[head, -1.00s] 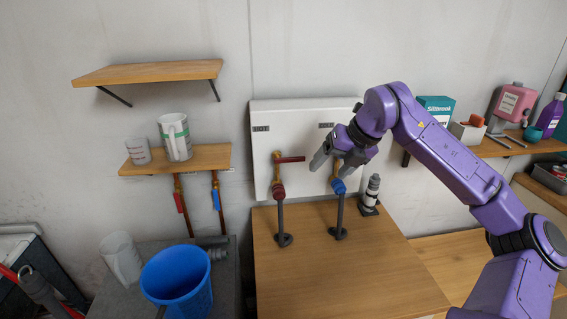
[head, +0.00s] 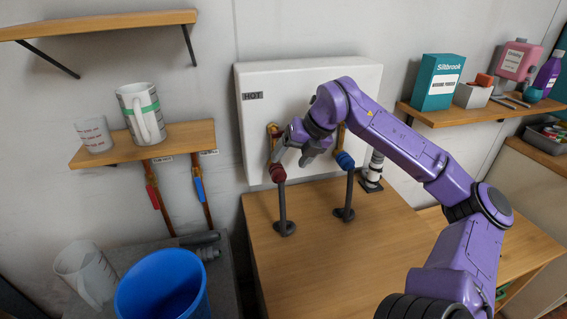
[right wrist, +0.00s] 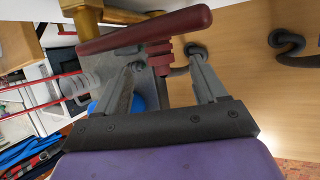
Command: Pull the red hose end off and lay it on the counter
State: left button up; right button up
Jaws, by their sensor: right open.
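The red hose end (head: 277,173) sits on the brass tap under the white panel's HOT label. A grey hose (head: 282,205) hangs from it to a coil on the wooden counter (head: 315,235). My right gripper (head: 295,155) is open just to the right of the red hose end and slightly above it. In the right wrist view, the red hose end (right wrist: 160,54) shows between the open fingers (right wrist: 165,68), with no clear contact. A long red lever (right wrist: 145,30) crosses in front of the fingertips. My left gripper is out of view.
The blue hose end (head: 345,160) and its hose stand close to the right, beside a black-and-white canister (head: 373,170). The white panel (head: 252,125) is behind. The counter's front is clear. A blue bucket (head: 165,290) stands at lower left.

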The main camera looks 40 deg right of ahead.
aim_at(281, 170)
jog(key=x, duration=0.6)
jog(key=shift+w+a+f+p, duration=0.1)
jog(key=shift+w+f+p, duration=0.05)
jog(key=shift+p, duration=0.25)
jog(key=c, duration=1.2)
